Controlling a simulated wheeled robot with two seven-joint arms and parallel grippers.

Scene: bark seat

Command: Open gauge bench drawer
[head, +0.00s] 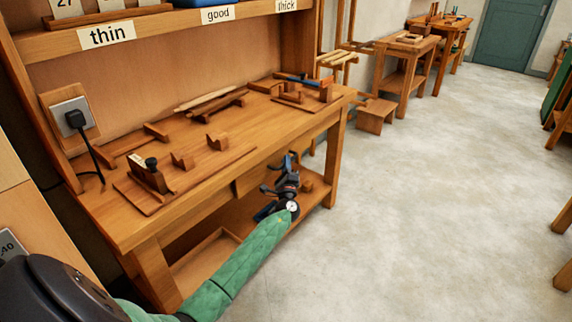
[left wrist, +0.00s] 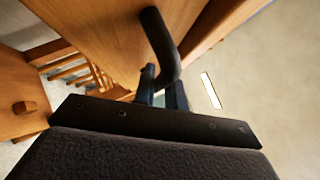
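The gauge bench (head: 205,165) is the near wooden bench on the left in the head view. A wooden panel under its top (head: 250,181), probably the drawer front, is partly hidden by my arm and gripper. My left gripper (head: 288,172) is at the bench front, just below the top's edge. In the left wrist view, a thick black curved bar (left wrist: 161,45), which looks like a handle, stands against wood. Its lower end comes down between the blue-grey fingers of my left gripper (left wrist: 162,92). Whether they clamp it is unclear. My right gripper is not in view.
A wooden plane (head: 148,177) and several blocks lie on the bench top. A lower shelf (head: 200,262) runs beneath. A small stool (head: 376,115) stands beyond the bench. The pale floor (head: 420,200) to the right is clear.

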